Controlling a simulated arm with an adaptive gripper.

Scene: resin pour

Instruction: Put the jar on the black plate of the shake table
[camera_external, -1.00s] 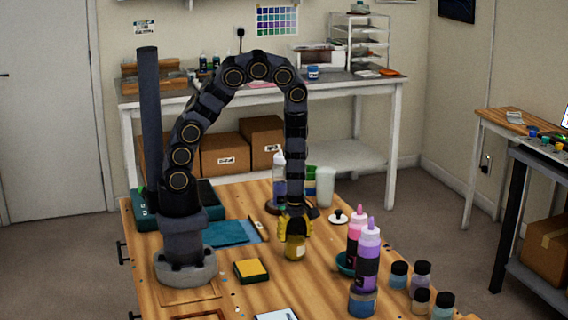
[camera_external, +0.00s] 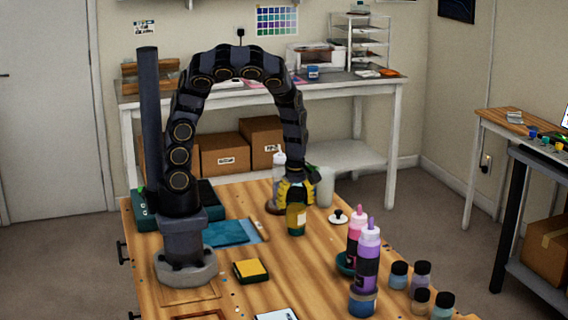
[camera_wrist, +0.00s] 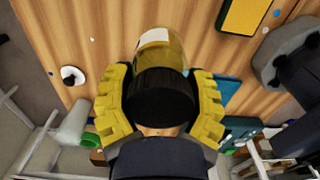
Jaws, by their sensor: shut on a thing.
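The jar (camera_external: 297,219) is amber with a pale label. In the wrist view its amber body (camera_wrist: 170,52) and round black lid (camera_wrist: 162,93) sit between the yellow fingers. My gripper (camera_external: 296,195) is shut on the jar near its top and holds it over the wooden table. The jar looks raised, though its exact height is hard to tell. A dark green box-shaped device (camera_external: 146,215) stands at the table's back left, behind my base, partly hidden by it.
Pink and purple bottles (camera_external: 367,250) stand at the right, with several small jars (camera_external: 420,275) beyond. A yellow-topped block (camera_external: 250,270) and blue mat (camera_external: 228,233) lie left of the jar. A translucent cup (camera_external: 325,187) and white bottle (camera_external: 279,170) stand behind my gripper.

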